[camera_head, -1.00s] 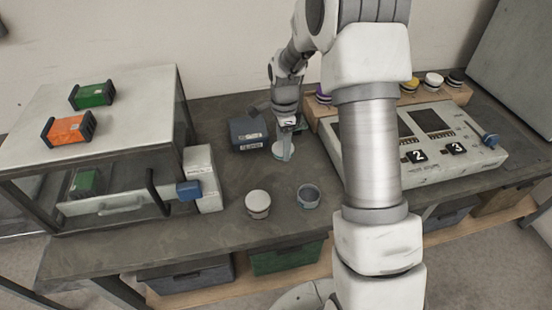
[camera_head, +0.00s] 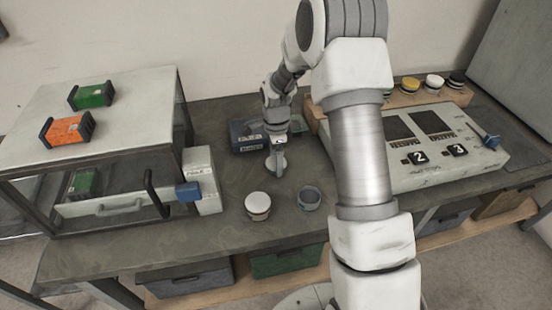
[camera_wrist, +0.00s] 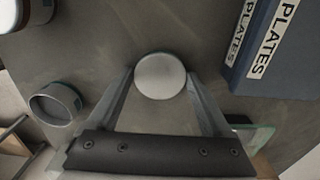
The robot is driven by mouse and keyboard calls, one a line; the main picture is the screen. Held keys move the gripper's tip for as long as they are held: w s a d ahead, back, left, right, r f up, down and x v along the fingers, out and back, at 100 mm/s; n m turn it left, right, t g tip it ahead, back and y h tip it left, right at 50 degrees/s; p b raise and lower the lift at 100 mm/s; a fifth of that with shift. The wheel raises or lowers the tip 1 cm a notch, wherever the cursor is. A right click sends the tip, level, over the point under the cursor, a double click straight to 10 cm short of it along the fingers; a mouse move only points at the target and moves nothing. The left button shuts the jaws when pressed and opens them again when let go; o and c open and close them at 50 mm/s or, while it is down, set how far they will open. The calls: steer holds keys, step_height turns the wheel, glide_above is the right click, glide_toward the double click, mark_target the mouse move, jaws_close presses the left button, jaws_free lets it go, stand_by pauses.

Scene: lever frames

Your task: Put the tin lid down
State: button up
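The tin lid is a pale round disc (camera_wrist: 160,76) between my fingertips in the wrist view. My gripper (camera_wrist: 161,84) has both fingers against its opposite sides. In the head view my gripper (camera_head: 276,160) is over the bench, left of my arm and just in front of the blue box. I cannot tell whether the lid touches the bench top. An open grey tin (camera_head: 309,198) stands nearer the front edge, and it also shows at the left of the wrist view (camera_wrist: 56,104). A tin with a white top (camera_head: 257,205) stands to its left.
A blue box (camera_head: 246,136) marked PLATES lies close to my gripper, at the right in the wrist view (camera_wrist: 285,50). A glass-sided cabinet (camera_head: 120,130) stands left; a numbered control panel (camera_head: 430,170) stands right. The bench (camera_head: 225,180) around the tins is clear.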

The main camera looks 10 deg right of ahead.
steer(key=shift+o, duration=0.9)
steer(key=shift+r, duration=0.15)
step_height(320, 180, up, 11)
steer(key=p, duration=0.2)
steer(key=s+r+n+t, duration=0.1)
steer(key=s+r+n, duration=0.35)
steer(key=r, duration=0.25)
steer(key=s+r+n+t, duration=0.1)
steer(key=s+r+n, duration=0.2)
steer(key=s+r, duration=0.3)
steer(key=s+r+n+t, duration=0.1)
steer(key=s+r+n, duration=0.1)
steer(key=s+n, duration=0.3)
steer(key=s+r+n+t, duration=0.2)
steer(key=s+n, duration=0.3)
steer(key=s, duration=0.7)
steer(key=shift+r+t, duration=0.3)
steer(key=shift+r, duration=0.35)
